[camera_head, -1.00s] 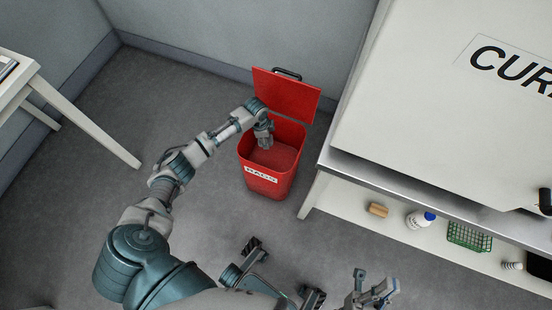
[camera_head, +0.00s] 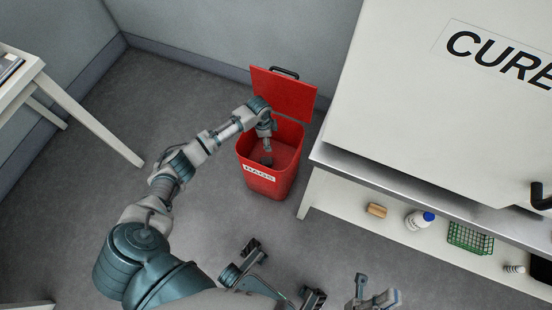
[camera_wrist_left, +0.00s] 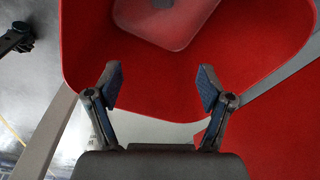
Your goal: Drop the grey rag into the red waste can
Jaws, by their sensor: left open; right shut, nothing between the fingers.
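The red waste can (camera_head: 268,183) stands on the floor with its lid (camera_head: 284,93) open. My left arm reaches over it, and the left gripper (camera_head: 267,147) is at its mouth. In the left wrist view the left gripper (camera_wrist_left: 160,82) is open, with nothing between its fingers, above the can's red inner wall (camera_wrist_left: 150,75). A small dark shape (camera_head: 266,161) shows inside the can just below the gripper. I cannot tell if it is the grey rag, which I see nowhere else. My right gripper (camera_head: 378,298) is shut and empty at the lower edge.
A white cabinet (camera_head: 430,120) stands right of the can. Its low shelf holds a brown block (camera_head: 377,210), a white bottle (camera_head: 417,221) and a green basket (camera_head: 470,238). A white table (camera_head: 92,125) is at the left. The floor between is clear.

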